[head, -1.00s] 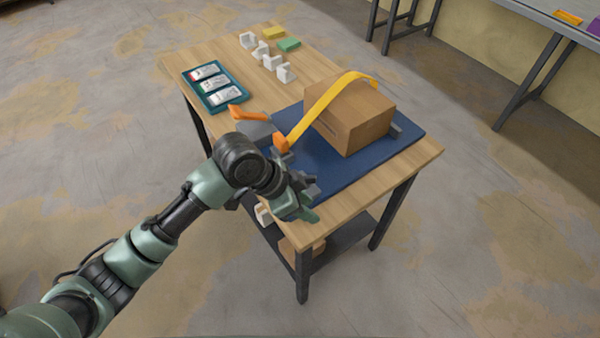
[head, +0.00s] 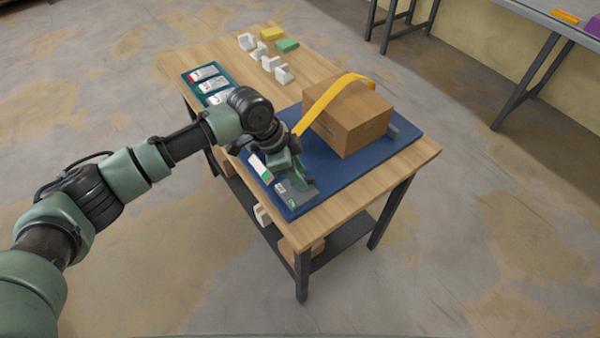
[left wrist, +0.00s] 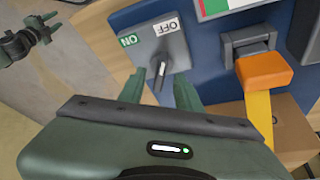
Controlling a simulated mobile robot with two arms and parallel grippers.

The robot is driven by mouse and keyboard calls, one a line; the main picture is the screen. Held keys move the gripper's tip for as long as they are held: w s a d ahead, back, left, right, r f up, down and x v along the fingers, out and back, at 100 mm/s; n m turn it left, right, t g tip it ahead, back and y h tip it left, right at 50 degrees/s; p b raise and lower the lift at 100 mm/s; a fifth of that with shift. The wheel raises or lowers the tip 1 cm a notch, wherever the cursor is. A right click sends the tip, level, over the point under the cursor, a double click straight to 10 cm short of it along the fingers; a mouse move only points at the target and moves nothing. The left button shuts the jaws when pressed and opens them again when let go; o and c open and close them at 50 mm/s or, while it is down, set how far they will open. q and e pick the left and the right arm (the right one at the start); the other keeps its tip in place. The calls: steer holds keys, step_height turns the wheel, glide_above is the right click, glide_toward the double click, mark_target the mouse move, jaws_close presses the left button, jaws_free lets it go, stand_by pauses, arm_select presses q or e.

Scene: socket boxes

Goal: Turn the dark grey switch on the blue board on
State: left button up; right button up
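The switch is a grey plate with a dark grey knob (left wrist: 163,72) and ON and OFF labels, on the blue board (left wrist: 207,42). In the left wrist view the ON label is at the plate's left and OFF at its top; the knob's light pointer mark faces neither clearly. In the head view the switch plate (head: 298,194) is at the board's near corner. My left gripper (left wrist: 165,84) is open, its green fingers on either side of the knob; contact cannot be told. In the head view the left gripper (head: 288,172) is right at the switch.
A cardboard box (head: 352,118) with a yellow strap (head: 325,103) over it stands on the board. An orange-ended yellow piece (left wrist: 262,72) is close right of my fingers. White blocks (head: 272,62) stand farther back. Another dark gripper (left wrist: 30,38), likely my right, shows at upper left.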

arm_select(q)
steer(key=shift+d+f, duration=0.2)
steer(key=shift+f, duration=0.35)
steer(key=shift+c, duration=0.3)
jaws_close()
